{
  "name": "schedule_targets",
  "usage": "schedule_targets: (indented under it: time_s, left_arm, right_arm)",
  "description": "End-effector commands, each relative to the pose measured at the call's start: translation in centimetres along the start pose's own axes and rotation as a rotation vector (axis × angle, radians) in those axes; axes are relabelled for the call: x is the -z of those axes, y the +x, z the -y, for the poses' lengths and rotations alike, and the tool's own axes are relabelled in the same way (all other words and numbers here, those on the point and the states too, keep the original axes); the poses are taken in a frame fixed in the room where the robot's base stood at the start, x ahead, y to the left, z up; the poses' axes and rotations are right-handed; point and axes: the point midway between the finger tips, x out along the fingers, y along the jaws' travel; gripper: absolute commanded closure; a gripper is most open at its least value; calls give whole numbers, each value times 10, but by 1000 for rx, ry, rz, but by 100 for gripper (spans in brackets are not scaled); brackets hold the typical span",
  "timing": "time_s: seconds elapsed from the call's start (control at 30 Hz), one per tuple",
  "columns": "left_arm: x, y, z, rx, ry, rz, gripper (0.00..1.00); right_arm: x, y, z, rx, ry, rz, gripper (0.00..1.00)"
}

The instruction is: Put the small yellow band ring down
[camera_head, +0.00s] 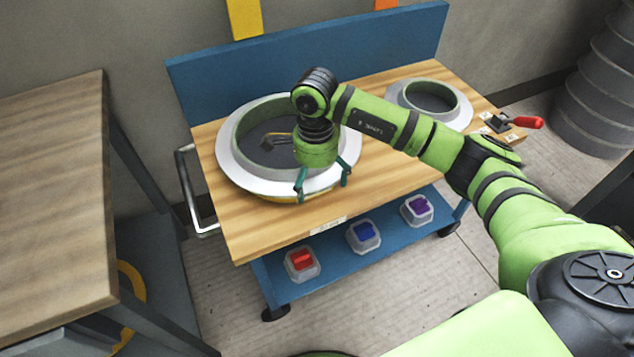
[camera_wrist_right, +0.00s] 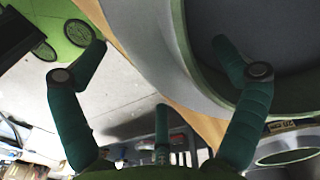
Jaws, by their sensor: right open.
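A yellow edge (camera_head: 262,196) shows under the front rim of the large round mould (camera_head: 236,172) on the wooden cart top. It may be the small yellow band ring, but most of it is hidden. My right gripper (camera_head: 323,183) hangs over the front right rim of this mould, with its fingers spread and nothing seen between them. In the right wrist view its fingers (camera_wrist_right: 166,62) are wide apart, with the mould's grey rim (camera_wrist_right: 150,35) behind them. Whether the fingers touch the rim is unclear. My left gripper is out of view.
A smaller round mould (camera_head: 466,116) stands at the cart's right, near a red-handled tool (camera_head: 525,122). Red (camera_head: 301,260), blue (camera_head: 363,236) and purple (camera_head: 417,209) blocks sit in holders on the lower shelf. A wooden table (camera_head: 50,200) stands at left. The cart's front strip is clear.

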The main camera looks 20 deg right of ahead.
Motion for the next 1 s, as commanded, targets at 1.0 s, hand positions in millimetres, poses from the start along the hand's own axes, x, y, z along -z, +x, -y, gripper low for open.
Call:
schedule_targets:
  time_s: [1.0]
  left_arm:
    - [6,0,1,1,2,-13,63]
  right_arm:
    - [0,-102,0,-1,-1,-1,3]
